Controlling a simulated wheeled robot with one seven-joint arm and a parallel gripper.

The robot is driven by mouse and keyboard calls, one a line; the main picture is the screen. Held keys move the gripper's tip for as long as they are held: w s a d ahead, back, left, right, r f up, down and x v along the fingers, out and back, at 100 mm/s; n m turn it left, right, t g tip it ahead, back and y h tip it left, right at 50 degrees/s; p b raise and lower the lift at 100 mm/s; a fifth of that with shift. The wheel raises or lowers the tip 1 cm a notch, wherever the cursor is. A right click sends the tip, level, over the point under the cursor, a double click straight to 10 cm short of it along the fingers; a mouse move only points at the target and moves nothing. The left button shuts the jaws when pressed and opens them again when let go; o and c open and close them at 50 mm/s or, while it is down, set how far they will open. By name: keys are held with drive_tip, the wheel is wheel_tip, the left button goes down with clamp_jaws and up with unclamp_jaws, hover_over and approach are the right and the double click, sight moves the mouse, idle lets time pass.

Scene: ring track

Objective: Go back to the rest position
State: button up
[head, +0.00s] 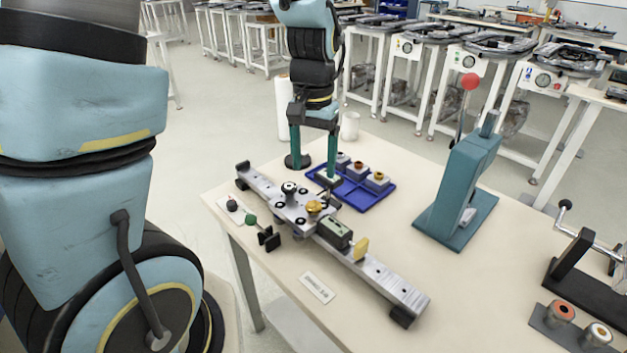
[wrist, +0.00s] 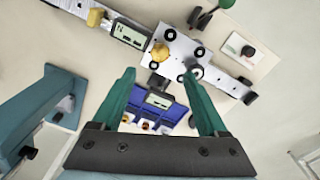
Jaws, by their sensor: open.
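My gripper (head: 314,168) is open, its two green fingers pointing down above the far side of the metal track (head: 375,275). In the wrist view its fingers (wrist: 158,74) are spread wide with nothing clamped between them. A small gauge with a display (wrist: 158,99) shows between the fingers, beyond their tips; I cannot tell its exact distance. The track carries a plate with a dark knob (head: 289,188), a brass knob (head: 314,207) and a green-grey digital gauge (head: 335,234). A blue tray (head: 375,195) behind it holds grey blocks with rings.
A teal press (head: 461,190) with a red-ball lever stands right of the tray. A black crank fixture (head: 590,270) and a plate with ringed pegs (head: 550,325) are at the right. A white cup (head: 350,126) stands at the back. The table's front middle is mostly clear.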

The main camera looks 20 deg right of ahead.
drive_tip(key=shift+r, duration=0.5)
drive_tip(key=a+n+t, duration=0.1)
drive_tip(key=a+n, duration=0.5)
drive_tip(key=a, duration=1.5)
drive_tip(key=shift+w+a+f+n+t, duration=0.15)
drive_tip(key=shift+w+a+n+t, duration=0.15)
drive_tip(key=shift+w+a+n, duration=0.1)
drive_tip(key=shift+c, duration=0.3)
